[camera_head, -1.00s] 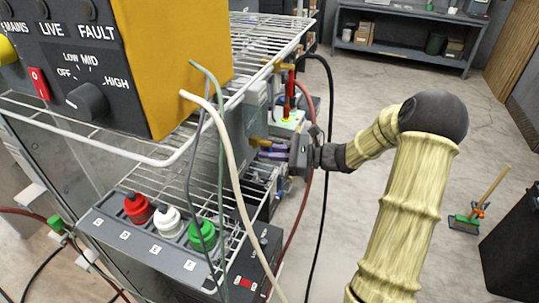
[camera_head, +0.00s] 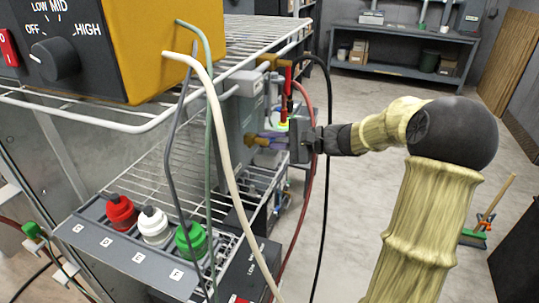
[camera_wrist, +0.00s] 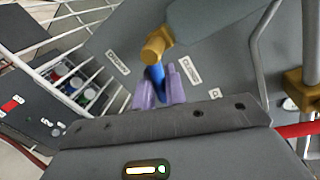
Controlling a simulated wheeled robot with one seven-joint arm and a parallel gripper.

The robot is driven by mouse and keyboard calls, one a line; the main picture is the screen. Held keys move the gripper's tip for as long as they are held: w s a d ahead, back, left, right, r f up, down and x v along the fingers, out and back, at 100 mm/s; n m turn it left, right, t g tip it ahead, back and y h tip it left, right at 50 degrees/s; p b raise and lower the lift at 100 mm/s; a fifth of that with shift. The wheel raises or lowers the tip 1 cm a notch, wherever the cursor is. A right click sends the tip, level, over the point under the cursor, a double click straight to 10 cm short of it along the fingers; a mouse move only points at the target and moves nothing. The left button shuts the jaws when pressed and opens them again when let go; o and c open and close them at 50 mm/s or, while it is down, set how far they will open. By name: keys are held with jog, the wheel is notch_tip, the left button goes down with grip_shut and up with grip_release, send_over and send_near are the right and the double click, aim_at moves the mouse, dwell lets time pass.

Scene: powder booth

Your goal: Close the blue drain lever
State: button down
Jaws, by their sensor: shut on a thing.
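The blue drain lever (camera_wrist: 155,76) shows in the wrist view, hanging from a brass fitting (camera_wrist: 156,46) on a grey panel. It lies between the two purple fingers of my gripper (camera_wrist: 160,90), which are shut on it. A white label reading like "CLOSED" (camera_wrist: 188,61) is to the right of the lever, and another label (camera_wrist: 117,62), hard to read, is to its left. In the head view my gripper (camera_head: 268,142) reaches in from the right at the side of the grey unit; the lever is mostly hidden there.
Wire shelves (camera_head: 120,118) surround the unit. Cream (camera_head: 222,130), red (camera_head: 312,190) and black (camera_head: 328,150) hoses hang near my arm. Red, white and green capped bottles (camera_head: 153,226) sit in a holder at lower left. Open floor (camera_head: 360,100) lies beyond on the right.

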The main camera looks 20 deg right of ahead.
jog(key=n+b, duration=0.2)
jog(key=b, duration=0.2)
jog(key=shift+r+n+t+h, duration=0.15)
jog(key=shift+n+t+h, duration=0.15)
jog(key=shift+w+d+r+n+b, duration=0.1)
jog(key=shift+r+n+b, duration=0.35)
jog(key=shift+b, duration=0.4)
jog(key=c, duration=1.5)
grip_release()
jog(key=shift+c, duration=0.2)
jog(key=p+v, duration=0.1)
jog(key=v, duration=1.6)
jog(key=shift+s, duration=0.3)
